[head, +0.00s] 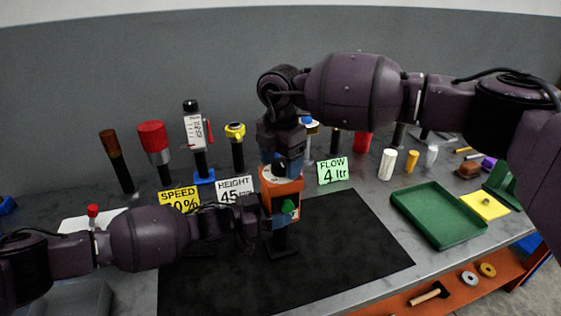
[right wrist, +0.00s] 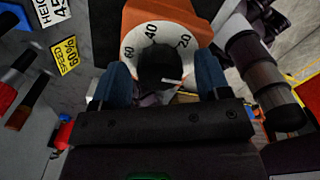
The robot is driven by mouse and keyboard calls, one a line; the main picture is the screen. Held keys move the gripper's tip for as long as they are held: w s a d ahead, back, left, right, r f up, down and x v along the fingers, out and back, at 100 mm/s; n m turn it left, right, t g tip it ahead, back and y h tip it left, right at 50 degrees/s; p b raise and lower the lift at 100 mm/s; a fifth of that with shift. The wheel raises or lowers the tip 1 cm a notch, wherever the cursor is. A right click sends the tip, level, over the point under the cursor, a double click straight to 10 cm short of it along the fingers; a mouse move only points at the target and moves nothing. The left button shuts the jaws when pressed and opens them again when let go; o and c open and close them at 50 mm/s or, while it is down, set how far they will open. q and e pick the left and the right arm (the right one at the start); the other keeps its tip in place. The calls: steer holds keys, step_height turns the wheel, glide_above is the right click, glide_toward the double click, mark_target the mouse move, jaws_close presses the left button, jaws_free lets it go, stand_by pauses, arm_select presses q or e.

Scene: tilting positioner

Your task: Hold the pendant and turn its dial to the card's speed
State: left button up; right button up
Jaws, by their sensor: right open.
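The orange pendant (head: 285,188) stands upright over the black mat, with a green button on its lower front. In the right wrist view its white dial face (right wrist: 134,42) shows 60, 40 and 20. The black knob (right wrist: 157,66) has a white mark pointing right and slightly down, past the 20 side. My right gripper (right wrist: 163,82) is open, its blue fingers on either side of the knob. My left gripper (head: 274,220) is closed around the pendant's lower body; its far finger is hidden. The yellow speed card (right wrist: 64,57) reads 60%; its first digit is hidden in the head view.
White height (head: 236,189) and green flow (head: 332,171) cards stand behind the mat (head: 340,250). Several upright tools line the back. A green tray (head: 437,215) is at right. The mat's right part is clear. My right arm crosses above the bench.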

steer(key=shift+f, duration=0.1)
steer(key=shift+c, duration=0.3)
steer(key=c, duration=0.9)
